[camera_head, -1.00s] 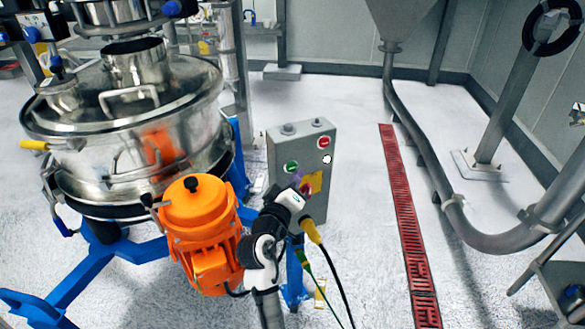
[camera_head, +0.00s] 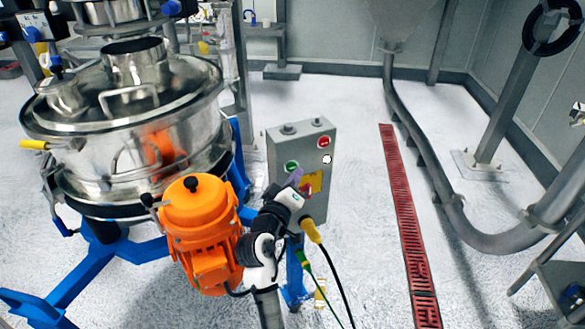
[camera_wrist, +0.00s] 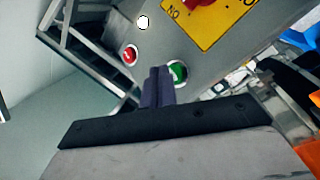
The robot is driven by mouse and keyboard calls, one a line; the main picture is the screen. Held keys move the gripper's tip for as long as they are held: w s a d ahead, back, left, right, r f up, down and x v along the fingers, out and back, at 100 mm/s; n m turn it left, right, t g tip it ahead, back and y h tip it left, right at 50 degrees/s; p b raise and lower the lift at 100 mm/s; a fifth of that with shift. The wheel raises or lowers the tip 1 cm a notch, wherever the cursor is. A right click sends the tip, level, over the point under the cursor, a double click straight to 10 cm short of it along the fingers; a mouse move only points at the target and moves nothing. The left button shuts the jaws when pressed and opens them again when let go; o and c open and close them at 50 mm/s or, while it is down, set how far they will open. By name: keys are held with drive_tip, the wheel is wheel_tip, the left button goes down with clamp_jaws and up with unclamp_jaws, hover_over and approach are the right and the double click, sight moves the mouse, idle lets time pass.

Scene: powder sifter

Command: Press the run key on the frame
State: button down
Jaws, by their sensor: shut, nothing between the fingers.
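The grey control box (camera_head: 285,148) on the frame carries a green button (camera_head: 291,166), which I take as the run key. A red button (camera_head: 323,142) sits to its upper right. In the wrist view the green button (camera_wrist: 178,72) is partly covered by my gripper's purple fingers (camera_wrist: 159,72). The red button (camera_wrist: 129,55) shows to their left there. My gripper (camera_head: 296,176) is shut and empty, its tips just below the green button in the head view. I cannot tell whether the tips touch the button or the panel.
A yellow plate with a red switch (camera_head: 313,183) and a white round lamp (camera_head: 327,159) are on the same panel. The orange motor (camera_head: 195,215) and the steel sifter (camera_head: 130,130) stand to the left.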

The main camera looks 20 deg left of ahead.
drive_tip(key=shift+w+a, duration=0.2)
drive_tip(key=shift+w+a, duration=0.3)
idle(0.8)
drive_tip(key=shift+s+d, duration=0.6)
idle(0.4)
drive_tip(key=s+d, duration=0.3)
drive_tip(key=shift+s+d, duration=0.15)
drive_tip(key=shift+d, duration=0.25)
idle(0.6)
